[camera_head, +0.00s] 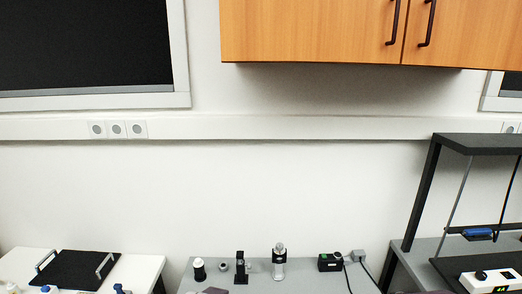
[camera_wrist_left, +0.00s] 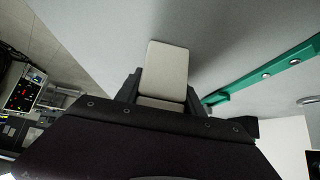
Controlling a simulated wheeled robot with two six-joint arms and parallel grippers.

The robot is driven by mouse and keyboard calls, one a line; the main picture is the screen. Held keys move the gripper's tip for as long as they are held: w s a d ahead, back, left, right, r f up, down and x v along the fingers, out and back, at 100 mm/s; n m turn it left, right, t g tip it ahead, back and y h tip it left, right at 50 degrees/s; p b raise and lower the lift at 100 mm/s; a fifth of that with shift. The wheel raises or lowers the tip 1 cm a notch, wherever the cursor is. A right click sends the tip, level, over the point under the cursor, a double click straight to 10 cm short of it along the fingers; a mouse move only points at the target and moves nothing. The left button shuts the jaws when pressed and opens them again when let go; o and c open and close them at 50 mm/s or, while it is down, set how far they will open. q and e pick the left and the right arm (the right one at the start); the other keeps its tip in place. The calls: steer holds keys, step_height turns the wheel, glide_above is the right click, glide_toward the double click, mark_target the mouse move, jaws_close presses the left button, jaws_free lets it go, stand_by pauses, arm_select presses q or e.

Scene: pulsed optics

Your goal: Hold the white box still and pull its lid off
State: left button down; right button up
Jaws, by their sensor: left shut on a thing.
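A pale white box (camera_wrist_left: 166,68) shows in the left wrist view, between the two dark fingers of my left gripper (camera_wrist_left: 162,88). The fingers are shut on it, one at each side. A thin line crosses the box near the gripper, with a narrow pale strip below it. I cannot tell from this view which part is the lid. Neither the box nor my grippers show in the head view. My right gripper is in neither view.
In the left wrist view a green bar (camera_wrist_left: 270,72) runs along a pale grey surface at the right. In the head view, small optics parts such as a post mount (camera_head: 279,262) stand on a grey table. A black tray (camera_head: 76,270) lies at the left.

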arm_select(q)
jaws_free()
stand_by(0.3)
steer(key=shift+a, duration=1.65)
steer(key=shift+w+a, duration=0.1)
steer(key=shift+a, duration=2.8)
steer(key=shift+r, duration=0.15)
step_height(320, 180, up, 8)
steer(key=p, duration=0.4)
steer(key=shift+p, duration=0.3)
